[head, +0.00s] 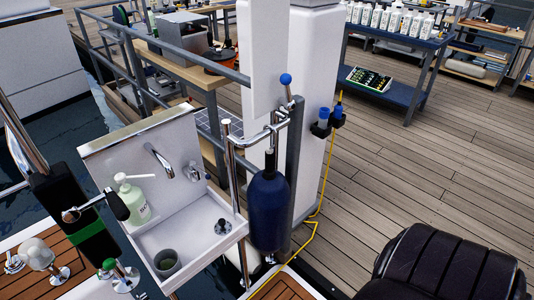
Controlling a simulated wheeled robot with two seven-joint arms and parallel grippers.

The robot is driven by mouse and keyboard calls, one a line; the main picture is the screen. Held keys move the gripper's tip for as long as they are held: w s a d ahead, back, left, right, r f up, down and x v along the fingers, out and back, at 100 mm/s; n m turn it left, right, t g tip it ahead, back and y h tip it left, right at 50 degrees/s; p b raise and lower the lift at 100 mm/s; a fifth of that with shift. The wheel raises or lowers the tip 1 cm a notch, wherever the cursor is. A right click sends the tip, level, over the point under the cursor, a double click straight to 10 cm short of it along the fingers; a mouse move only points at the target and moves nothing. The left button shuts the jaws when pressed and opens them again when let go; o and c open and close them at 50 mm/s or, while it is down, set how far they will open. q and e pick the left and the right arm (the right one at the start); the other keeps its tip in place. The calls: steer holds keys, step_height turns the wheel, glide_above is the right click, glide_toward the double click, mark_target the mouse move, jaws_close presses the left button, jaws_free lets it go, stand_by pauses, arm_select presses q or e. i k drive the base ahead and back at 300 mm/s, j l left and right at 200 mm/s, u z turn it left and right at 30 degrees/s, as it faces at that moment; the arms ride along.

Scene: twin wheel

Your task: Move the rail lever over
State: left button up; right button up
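A lever with a blue ball knob (286,79) stands up at the top of a grey post, beside the white pillar. Its short metal stem leads down to a chrome clamp or bent rail fitting (275,122). The knob looks nearly upright, and nothing touches it. Another small lever with a green knob (109,264) stands on the deck at the lower left. I cannot tell from the picture which of them the task calls the rail lever. Neither of my grippers shows in the head view.
A dark blue cylinder (268,205) hangs below the chrome fitting. A white sink unit (190,245) with a soap bottle (134,200) and a cup stands left of it. A dark padded seat (440,265) is at the lower right. Wooden deck (420,165) lies open beyond the pillar.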

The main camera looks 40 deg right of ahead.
mark_target(289, 105)
steer(key=l+z, duration=0.1)
steer(key=z, duration=1.35)
